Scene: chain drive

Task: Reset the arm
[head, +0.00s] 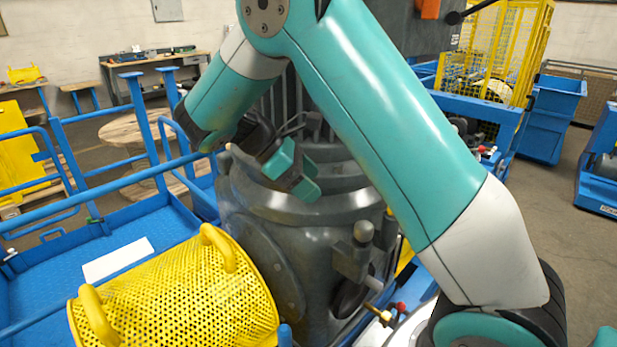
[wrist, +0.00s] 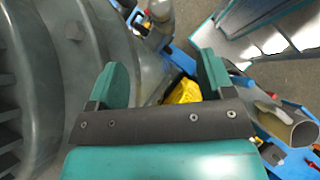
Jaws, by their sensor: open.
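My arm, teal and white, reaches across the head view from the lower right, up to an elbow at the top and back down to the left. My gripper (head: 307,178) is in front of the upper part of a large dark grey machine housing (head: 325,206). In the wrist view my gripper (wrist: 162,82) shows its two teal fingers wide apart with nothing between them. The grey housing (wrist: 60,60) fills the left of that view, close beside the left finger. Whether the gripper touches the housing cannot be told.
A yellow perforated guard (head: 175,300) with two handles lies at the lower left on a blue platform (head: 60,262) with blue rails. Valves and fittings (head: 360,250) stick out from the housing's front. A blue bin (head: 552,120) and a yellow cage (head: 490,60) stand at the back right. Floor on the right is open.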

